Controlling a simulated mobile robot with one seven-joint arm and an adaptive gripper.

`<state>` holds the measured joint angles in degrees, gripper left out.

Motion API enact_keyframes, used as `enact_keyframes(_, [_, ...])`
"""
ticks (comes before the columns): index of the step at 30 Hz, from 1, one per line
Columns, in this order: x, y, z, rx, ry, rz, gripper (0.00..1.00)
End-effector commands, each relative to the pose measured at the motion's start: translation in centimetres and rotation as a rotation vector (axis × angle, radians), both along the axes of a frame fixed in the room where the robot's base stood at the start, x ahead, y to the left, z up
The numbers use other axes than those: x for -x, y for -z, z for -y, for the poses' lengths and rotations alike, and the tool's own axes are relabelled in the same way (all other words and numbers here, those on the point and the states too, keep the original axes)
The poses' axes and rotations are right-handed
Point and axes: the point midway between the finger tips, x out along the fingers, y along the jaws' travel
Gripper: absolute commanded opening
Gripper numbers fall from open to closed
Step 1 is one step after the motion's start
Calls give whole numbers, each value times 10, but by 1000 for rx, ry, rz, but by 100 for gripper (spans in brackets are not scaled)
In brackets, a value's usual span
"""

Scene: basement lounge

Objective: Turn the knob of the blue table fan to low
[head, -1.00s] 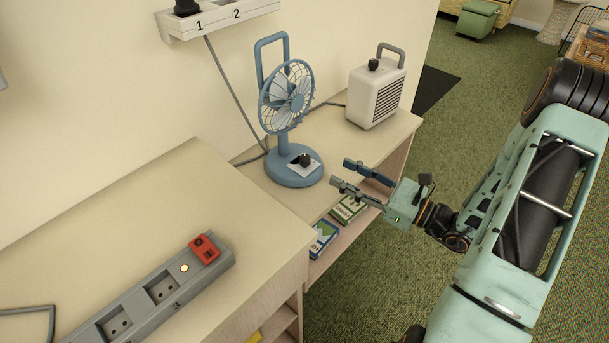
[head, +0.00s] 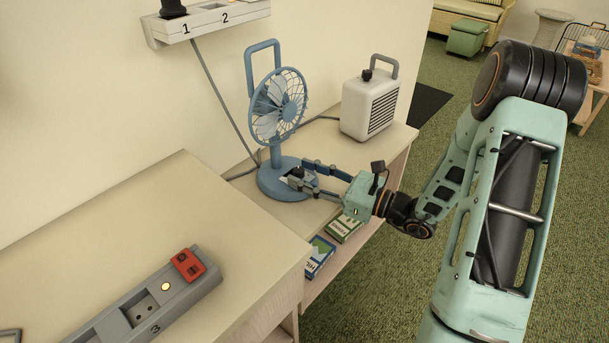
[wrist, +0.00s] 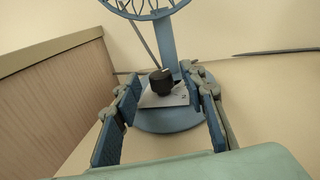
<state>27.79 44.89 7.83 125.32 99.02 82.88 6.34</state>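The blue table fan (head: 277,105) stands upright on the shelf top, with its round base (head: 272,181) near the wall. Its black knob (wrist: 161,81) sits on a pale plate (wrist: 160,98) on the base. My gripper (head: 296,174) reaches in from the right at the base. In the wrist view my gripper (wrist: 162,95) is open, with its two fingers on either side of the knob and a gap to it on each side. The head view shows the knob (head: 297,173) partly hidden by the fingers.
A white heater (head: 369,105) with a knob on top stands behind, right of the fan. A numbered socket strip (head: 205,22) is on the wall. A grey power strip with a red switch (head: 187,265) lies on the nearer cabinet top (head: 150,220). Boxes (head: 319,256) sit below.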

Motion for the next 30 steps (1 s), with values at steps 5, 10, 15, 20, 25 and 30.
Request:
enact_keyframes(5, [-3,0,-4,0,2,0,39])
enact_keyframes(10, [-3,0,-4,0,1,0,39])
enact_keyframes(15, [-3,0,-4,0,1,0,21])
enact_keyframes(20, [-3,0,-4,0,1,0,3])
enact_keyframes(25, [-3,-1,-4,-2,7,0,0])
enact_keyframes(30, [-1,-2,-6,-7,82,1,0])
